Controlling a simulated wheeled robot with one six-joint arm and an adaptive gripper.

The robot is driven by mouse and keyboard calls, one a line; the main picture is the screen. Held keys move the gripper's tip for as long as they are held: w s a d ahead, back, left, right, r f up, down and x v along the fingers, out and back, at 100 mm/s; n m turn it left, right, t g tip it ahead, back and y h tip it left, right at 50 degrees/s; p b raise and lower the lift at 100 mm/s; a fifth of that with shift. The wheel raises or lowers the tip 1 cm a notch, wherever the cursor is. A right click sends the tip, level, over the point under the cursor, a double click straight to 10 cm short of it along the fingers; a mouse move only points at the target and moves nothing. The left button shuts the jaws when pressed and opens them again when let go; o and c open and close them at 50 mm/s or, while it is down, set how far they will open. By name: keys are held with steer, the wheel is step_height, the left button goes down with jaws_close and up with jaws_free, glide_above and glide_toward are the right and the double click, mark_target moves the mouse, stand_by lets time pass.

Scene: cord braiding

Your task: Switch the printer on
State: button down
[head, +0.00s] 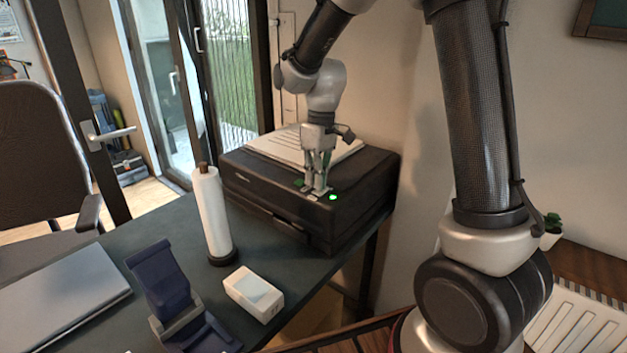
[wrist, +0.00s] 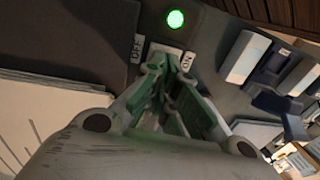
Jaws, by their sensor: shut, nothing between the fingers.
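The black printer (head: 270,205) stands at the far right end of the dark table, with paper on its top. A green light (head: 333,197) glows on its top front edge, and it also shows in the wrist view (wrist: 175,19). In the wrist view, an OFF label (wrist: 137,47) and an ON label (wrist: 187,62) flank a pale switch (wrist: 165,50). My gripper (head: 318,191) is shut and empty, its tips down at the switch on the ON side. The fingers hide part of the switch, and I cannot tell whether they touch it.
A paper towel roll (head: 212,215) stands upright in front of the printer. A white box (head: 254,294), a dark blue stand (head: 170,295) and a grey laptop (head: 62,300) are on the table (head: 150,225). The wall is close behind the printer.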

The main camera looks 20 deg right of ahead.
mark_target(312, 192)
steer(key=shift+r, duration=0.15)
step_height(312, 192, up, 14)
steer(key=a, duration=0.1)
steer(key=shift+s+a, duration=0.2)
steer(key=shift+s, duration=0.25)
steer(key=shift+f, duration=0.2)
steer(key=s+d+m+t, duration=0.2)
steer(key=s+d+m, duration=0.1)
steer(key=s+d, duration=0.5)
steer(key=s+d+m+t+h, duration=0.1)
steer(key=s+d+m+t, duration=0.2)
steer(key=s+d, duration=0.4)
steer(key=shift+s+d+m, duration=0.35)
steer(key=shift+s+m, duration=0.05)
steer(key=shift+s, duration=3.45)
